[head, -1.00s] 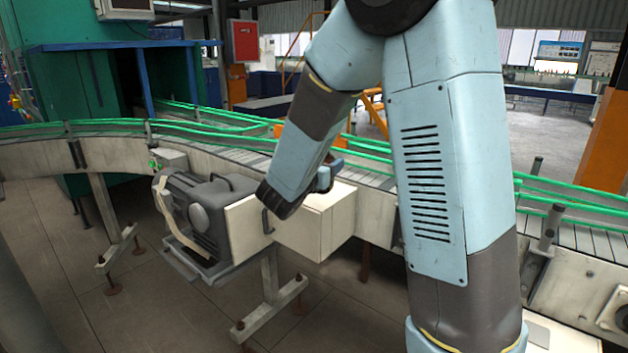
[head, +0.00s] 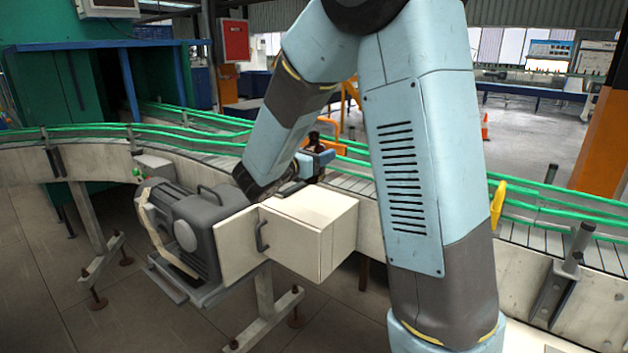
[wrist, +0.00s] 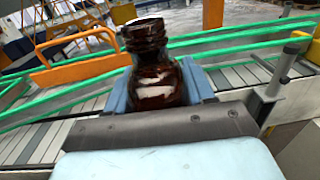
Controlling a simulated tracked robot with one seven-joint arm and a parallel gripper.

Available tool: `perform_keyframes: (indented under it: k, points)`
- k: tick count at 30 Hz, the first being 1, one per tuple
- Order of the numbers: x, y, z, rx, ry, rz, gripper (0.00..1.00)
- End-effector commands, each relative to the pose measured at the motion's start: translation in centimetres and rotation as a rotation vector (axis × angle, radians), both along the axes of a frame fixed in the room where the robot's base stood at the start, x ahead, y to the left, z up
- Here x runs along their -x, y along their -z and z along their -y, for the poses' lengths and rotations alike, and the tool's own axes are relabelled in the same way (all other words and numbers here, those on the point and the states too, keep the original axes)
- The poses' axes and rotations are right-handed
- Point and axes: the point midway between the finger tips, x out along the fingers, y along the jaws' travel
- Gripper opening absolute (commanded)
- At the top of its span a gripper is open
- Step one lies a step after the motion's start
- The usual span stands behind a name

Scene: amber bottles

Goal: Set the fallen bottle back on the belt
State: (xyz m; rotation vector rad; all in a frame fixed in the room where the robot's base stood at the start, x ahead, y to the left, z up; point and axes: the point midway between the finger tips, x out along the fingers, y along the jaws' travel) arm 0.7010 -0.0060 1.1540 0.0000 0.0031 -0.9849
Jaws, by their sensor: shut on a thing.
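A dark amber bottle (wrist: 155,80) stands neck-up between the blue fingers of my gripper (wrist: 160,90) in the wrist view. The gripper is shut on it. The bottle's lower part is hidden behind the gripper body. In the head view the bottle's dark top (head: 313,138) shows just above my gripper (head: 318,160), partly hidden by the wrist. The conveyor belt (head: 352,184) runs behind, between green rails. From these views I cannot tell whether the bottle's base touches the belt.
A cream box (head: 310,235) and a grey motor (head: 195,235) are mounted on the belt's near side, below my wrist. Green guide rails (head: 90,128) line the belt. A grey post (head: 578,245) stands at the right. An orange frame (wrist: 75,50) is beyond the belt.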

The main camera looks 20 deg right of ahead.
Motion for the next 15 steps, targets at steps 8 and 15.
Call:
perform_keyframes:
  k: [8, 15]
  points:
    - [-3.8, 3.5, 0.4, 0.001, 0.0, -0.003, 0.13]
    - [-5.6, 5.7, 0.5, 0.001, -0.001, -0.001, 0.13]
